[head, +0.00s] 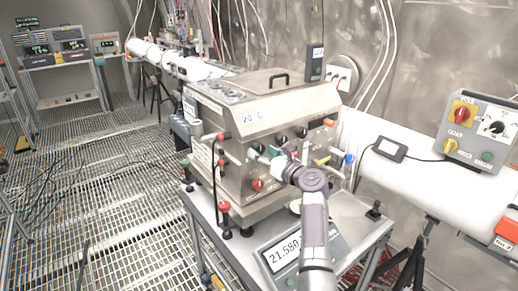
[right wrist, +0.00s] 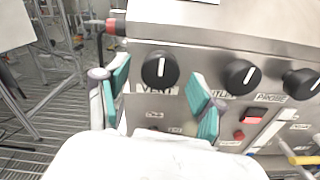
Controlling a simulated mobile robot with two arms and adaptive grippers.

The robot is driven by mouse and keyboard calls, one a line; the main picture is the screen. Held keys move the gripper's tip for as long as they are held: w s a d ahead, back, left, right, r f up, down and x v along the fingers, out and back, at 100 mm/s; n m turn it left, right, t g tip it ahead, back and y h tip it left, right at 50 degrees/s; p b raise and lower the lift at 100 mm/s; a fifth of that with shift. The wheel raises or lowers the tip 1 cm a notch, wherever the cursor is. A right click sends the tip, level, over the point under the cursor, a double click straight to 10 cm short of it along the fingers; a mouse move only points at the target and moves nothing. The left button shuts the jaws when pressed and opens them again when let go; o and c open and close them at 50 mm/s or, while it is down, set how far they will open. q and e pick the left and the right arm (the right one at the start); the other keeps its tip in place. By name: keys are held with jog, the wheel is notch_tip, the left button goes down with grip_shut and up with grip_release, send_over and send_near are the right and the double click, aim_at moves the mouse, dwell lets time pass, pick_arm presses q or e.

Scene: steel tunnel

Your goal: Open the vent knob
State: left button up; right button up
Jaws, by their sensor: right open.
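The vent knob (right wrist: 160,70) is a round black knob with a white pointer line, roughly upright, on the steel front panel above a partly hidden "VENT" label. My right gripper (right wrist: 160,80) is open, with one teal-padded finger left of the knob and the other to its lower right. I see no clear contact with the knob. In the head view my right gripper (head: 265,157) is at the front of the steel machine (head: 255,115), and it largely hides the knob there. My left gripper is not in view.
Two more black knobs (right wrist: 242,76) (right wrist: 301,82) sit to the right on the same panel. A red-ended handle (right wrist: 115,27) sticks out at the upper left. A display (head: 283,252) reading 21.580 is on the cart below. Grating floor lies open at left.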

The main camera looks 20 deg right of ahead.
jog(key=shift+x, duration=1.15)
jog(key=shift+c, duration=0.2)
jog(key=c, duration=1.1)
